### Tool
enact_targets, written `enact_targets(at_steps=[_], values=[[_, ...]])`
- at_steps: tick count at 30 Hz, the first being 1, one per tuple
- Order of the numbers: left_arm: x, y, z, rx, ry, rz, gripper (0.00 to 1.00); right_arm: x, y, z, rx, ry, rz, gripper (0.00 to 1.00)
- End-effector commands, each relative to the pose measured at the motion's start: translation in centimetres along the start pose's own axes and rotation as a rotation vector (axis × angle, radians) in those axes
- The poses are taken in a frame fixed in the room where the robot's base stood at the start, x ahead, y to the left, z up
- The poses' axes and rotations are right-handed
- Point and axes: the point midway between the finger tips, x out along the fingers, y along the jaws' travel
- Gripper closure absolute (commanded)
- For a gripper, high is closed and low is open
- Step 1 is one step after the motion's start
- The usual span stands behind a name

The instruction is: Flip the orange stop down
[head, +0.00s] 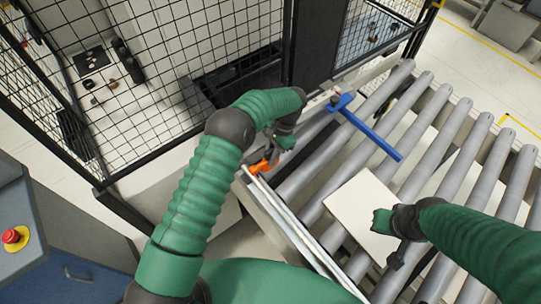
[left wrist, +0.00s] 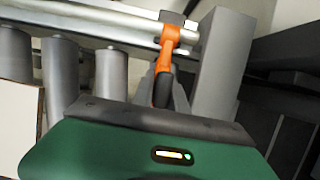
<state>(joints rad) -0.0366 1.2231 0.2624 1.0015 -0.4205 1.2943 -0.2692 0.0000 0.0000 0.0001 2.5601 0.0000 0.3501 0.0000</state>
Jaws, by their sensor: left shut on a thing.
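The orange stop (head: 259,166) sits at the near left end of the roller conveyor, by the metal side rail. In the left wrist view the orange stop (left wrist: 171,44) stands out from the rail, and its dark end is between my fingers. My left gripper (head: 272,153) reaches down onto it and is shut on it; my arm partly hides the contact in the head view. My left gripper also shows in the left wrist view (left wrist: 164,92). My right gripper (head: 394,262) is over the rollers beside a white panel (head: 362,212); its finger opening is unclear.
The conveyor's grey rollers (head: 402,98) fill the right side. A blue bar (head: 368,130) lies across them behind the white panel. A black mesh fence (head: 190,60) stands at the back left. A red emergency button (head: 12,236) is on a cabinet at the left.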

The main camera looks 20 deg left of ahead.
Motion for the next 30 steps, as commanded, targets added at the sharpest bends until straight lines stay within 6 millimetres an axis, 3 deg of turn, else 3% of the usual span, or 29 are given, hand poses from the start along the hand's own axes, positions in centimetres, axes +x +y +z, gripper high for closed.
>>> enact_targets(at_steps=[5, 6, 9, 20, 23, 30], values=[[0.5, 0.1, 0.1, 0.001, -0.008, 0.003, 1.00, 0.1, 0.0, 0.0, 0.000, 0.000, 0.000, 1.00], [0.6, 0.1, 0.1, 0.001, -0.008, 0.004, 0.78, 0.1, 0.0, 0.0, 0.000, 0.000, 0.000, 1.00], [0.5, 0.1, 0.1, 0.001, -0.007, 0.003, 0.65, 0.1, 0.0, 0.0, 0.000, 0.000, 0.000, 1.00], [-0.1, 0.0, 0.1, -0.001, -0.003, 0.000, 0.64, 0.3, 0.0, 0.1, 0.000, 0.000, 0.000, 1.00], [-1.4, -0.1, -0.1, -0.001, -0.002, -0.002, 0.64, 0.9, 0.0, 0.2, 0.000, 0.000, 0.000, 1.00], [-7.8, -0.1, -0.4, -0.001, -0.001, -0.001, 0.64, 2.6, 0.0, 0.6, 0.000, 0.000, 0.000, 1.00]])
